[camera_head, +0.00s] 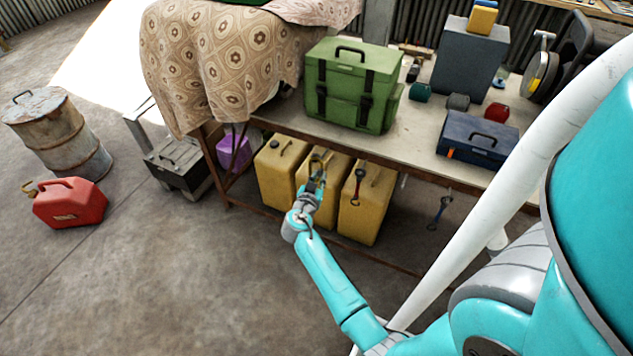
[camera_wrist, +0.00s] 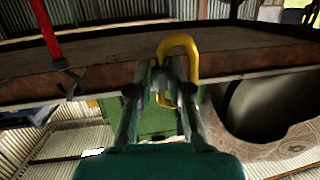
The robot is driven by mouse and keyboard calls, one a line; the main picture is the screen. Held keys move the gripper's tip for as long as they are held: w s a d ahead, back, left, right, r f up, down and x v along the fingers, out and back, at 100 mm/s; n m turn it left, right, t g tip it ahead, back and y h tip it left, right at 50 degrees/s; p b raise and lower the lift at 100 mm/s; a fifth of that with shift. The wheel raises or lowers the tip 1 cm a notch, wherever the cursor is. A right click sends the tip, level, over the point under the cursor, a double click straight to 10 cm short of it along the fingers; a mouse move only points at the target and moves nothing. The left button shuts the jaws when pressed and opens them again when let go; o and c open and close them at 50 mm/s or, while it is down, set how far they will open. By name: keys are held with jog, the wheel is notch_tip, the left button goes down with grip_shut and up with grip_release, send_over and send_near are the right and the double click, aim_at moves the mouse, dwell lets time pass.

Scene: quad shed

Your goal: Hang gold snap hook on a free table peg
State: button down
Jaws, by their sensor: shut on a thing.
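The gold snap hook (camera_head: 318,159) is held upright in my gripper (camera_head: 316,176), in front of the table's front edge. In the wrist view the hook (camera_wrist: 182,43) is a yellow loop. It rises from between the closed fingers of my gripper (camera_wrist: 163,88), and its lower part is partly hidden by them. The table's edge (camera_wrist: 105,76) runs behind it. I cannot tell if the hook touches the edge. A red-and-dark item (camera_head: 358,183) and a blue item (camera_head: 439,211) hang along the front edge (camera_head: 425,177). No bare peg can be made out clearly.
Yellow cans (camera_head: 362,213) stand under the table behind my gripper. A green case (camera_head: 352,86) and a blue toolbox (camera_head: 477,139) sit on top. A patterned cloth (camera_head: 215,60) drapes at left. A red fuel can (camera_head: 70,203) is on the floor, which is clear in front.

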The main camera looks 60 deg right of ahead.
jog(key=shift+d+f, duration=0.15)
jog(key=shift+d, duration=0.95)
jog(key=shift+w+d+f, duration=0.1)
jog(key=shift+d+f, duration=0.45)
jog(key=shift+f, duration=0.05)
jog(key=c, duration=1)
grip_release()
jog(key=shift+a, duration=0.1)
jog(key=v, duration=1.1)
jog(key=shift+a, duration=0.35)
